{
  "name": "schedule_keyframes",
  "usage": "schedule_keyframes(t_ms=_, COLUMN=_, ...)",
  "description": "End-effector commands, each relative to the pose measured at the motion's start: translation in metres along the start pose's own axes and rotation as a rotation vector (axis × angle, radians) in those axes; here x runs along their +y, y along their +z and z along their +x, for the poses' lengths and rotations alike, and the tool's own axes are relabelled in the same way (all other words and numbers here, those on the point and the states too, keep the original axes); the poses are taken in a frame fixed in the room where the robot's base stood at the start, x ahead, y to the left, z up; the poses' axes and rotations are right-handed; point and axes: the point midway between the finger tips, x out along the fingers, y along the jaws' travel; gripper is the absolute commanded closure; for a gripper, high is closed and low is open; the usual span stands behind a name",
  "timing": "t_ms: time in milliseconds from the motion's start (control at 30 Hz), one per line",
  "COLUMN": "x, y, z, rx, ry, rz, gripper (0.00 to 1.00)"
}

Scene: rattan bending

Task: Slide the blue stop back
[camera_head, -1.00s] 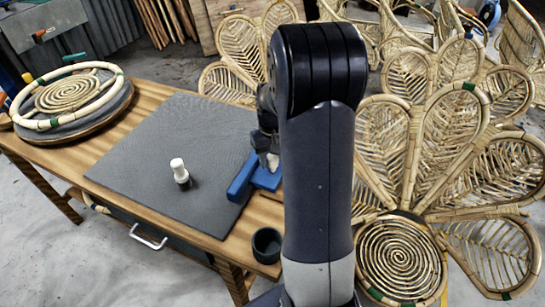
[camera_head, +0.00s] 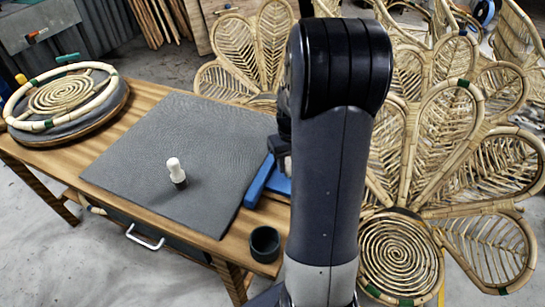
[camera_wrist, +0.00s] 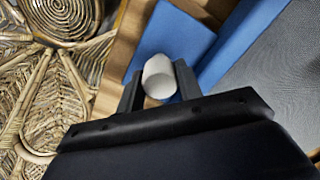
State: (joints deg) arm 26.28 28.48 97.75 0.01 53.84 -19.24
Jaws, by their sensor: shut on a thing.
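The blue stop (camera_head: 258,181) lies along the right edge of the dark grey mat, partly hidden behind my arm. In the wrist view the stop has a long blue bar (camera_wrist: 240,42) and a blue plate (camera_wrist: 178,35) beside it. A white round knob (camera_wrist: 158,76) stands over the plate; how it joins the stop is hidden. My gripper (camera_wrist: 160,82) is shut on this knob, one finger on each side. In the head view my gripper (camera_head: 284,158) is low over the stop and mostly hidden by my arm.
The grey mat (camera_head: 150,140) covers the middle of the wooden table. A white peg with a dark base (camera_head: 175,172) stands on it. A dark cup (camera_head: 264,243) sits near the front edge. A round rattan frame (camera_head: 62,98) lies at left. Rattan panels (camera_head: 450,150) stand at right.

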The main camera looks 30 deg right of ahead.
Motion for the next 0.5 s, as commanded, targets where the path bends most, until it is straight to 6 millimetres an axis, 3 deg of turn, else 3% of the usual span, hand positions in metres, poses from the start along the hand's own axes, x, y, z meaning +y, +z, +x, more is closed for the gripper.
schedule_keyframes(t_ms=200, x=0.023, y=0.023, z=-0.001, rx=0.0, ry=0.001, rz=0.003, gripper=1.0)
schedule_keyframes(t_ms=500, x=0.026, y=0.026, z=0.0, rx=-0.002, ry=0.003, rz=-0.001, gripper=1.0)
